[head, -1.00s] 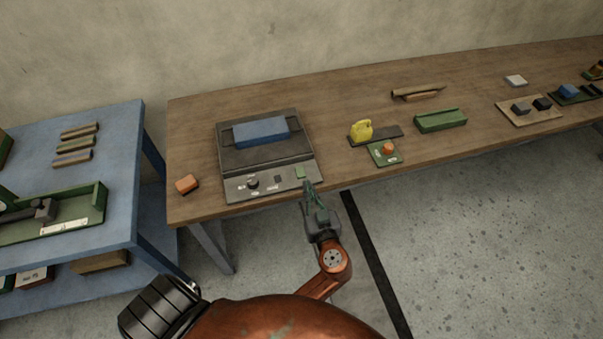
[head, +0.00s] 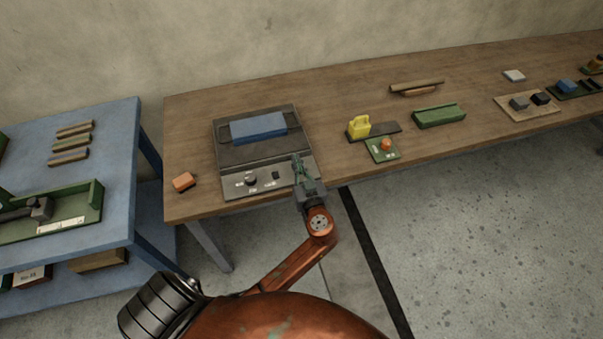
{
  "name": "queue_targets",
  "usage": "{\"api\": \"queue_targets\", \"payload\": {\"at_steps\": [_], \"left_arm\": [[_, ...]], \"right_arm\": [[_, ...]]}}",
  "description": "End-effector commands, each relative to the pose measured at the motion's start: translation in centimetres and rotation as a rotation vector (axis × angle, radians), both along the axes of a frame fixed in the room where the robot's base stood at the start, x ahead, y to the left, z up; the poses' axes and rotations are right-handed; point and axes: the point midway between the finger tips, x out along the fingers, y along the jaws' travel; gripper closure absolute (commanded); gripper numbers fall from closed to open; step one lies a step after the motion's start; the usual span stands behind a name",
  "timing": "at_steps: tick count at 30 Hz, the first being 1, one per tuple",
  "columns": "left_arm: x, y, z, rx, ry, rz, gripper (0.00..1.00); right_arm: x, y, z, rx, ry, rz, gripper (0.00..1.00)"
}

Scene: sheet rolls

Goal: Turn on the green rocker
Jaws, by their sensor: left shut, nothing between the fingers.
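The dark grey machine (head: 262,153) with a sloped control panel sits at the left end of the wooden table. Its panel carries a black round knob (head: 251,180) and a small dark switch (head: 275,175). The green rocker at the panel's right end is now hidden behind my left gripper (head: 297,158). The left gripper is shut and empty, with its fingertips over the right end of the panel. I cannot tell whether it touches the rocker, or which way the rocker is tilted. My right gripper is not in view.
A blue block (head: 258,128) lies on the machine. An orange block (head: 183,181) lies left of it. To the right are a yellow object (head: 359,126), a green plate with an orange knob (head: 382,151) and a green tray (head: 438,116). A blue table (head: 112,125) stands at left.

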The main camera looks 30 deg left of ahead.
Motion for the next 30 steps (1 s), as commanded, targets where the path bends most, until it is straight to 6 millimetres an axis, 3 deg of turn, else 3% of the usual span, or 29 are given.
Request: {"api": "queue_targets", "payload": {"at_steps": [4,9,30], "left_arm": [[0.5,0.6,-2.3,0.002,0.004,-0.001,1.00],[0.7,0.7,-3.7,0.001,0.002,0.000,1.00],[0.8,1.0,-4.4,-0.050,0.043,0.002,1.00]], "right_arm": [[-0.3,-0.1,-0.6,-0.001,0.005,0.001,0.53],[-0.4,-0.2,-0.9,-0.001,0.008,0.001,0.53],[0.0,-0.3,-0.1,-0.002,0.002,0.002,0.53]]}}
